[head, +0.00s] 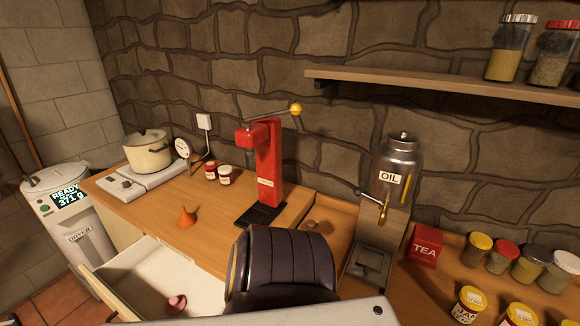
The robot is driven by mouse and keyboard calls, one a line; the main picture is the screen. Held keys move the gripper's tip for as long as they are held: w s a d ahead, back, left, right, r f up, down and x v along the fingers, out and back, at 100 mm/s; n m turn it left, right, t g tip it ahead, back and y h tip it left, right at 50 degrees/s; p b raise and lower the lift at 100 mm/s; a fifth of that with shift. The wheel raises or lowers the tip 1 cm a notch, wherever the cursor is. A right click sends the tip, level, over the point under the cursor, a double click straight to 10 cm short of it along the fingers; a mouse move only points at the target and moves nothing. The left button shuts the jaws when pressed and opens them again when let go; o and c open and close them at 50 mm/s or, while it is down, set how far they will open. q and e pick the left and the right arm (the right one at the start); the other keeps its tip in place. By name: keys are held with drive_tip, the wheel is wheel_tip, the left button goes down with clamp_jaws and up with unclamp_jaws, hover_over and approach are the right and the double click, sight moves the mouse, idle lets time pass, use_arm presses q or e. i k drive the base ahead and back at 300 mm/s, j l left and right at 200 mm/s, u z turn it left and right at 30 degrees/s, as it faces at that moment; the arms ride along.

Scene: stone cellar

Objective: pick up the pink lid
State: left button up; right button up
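A small pink round thing (177,303), which looks like the pink lid, lies in the open white drawer (148,272) below the wooden counter at the lower left. It is small in the picture, and the drawer's near part is cut off by the bottom edge and a grey surface. Neither of my grippers shows in the head view. A dark ribbed part, which may be one of my arm links, rises at the bottom centre and hides part of the counter front.
An oil dispenser (397,165), a red tea box (424,248) and several jars stand right. A shelf (450,85) hangs above.

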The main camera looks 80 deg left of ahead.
sight(176, 303)
drive_tip(key=u, duration=0.4)
drive_tip(key=k+l+u, duration=0.1)
drive_tip(key=u, duration=0.3)
drive_tip(key=k+u, duration=0.1)
drive_tip(key=u, duration=0.65)
drive_tip(key=k, duration=0.1)
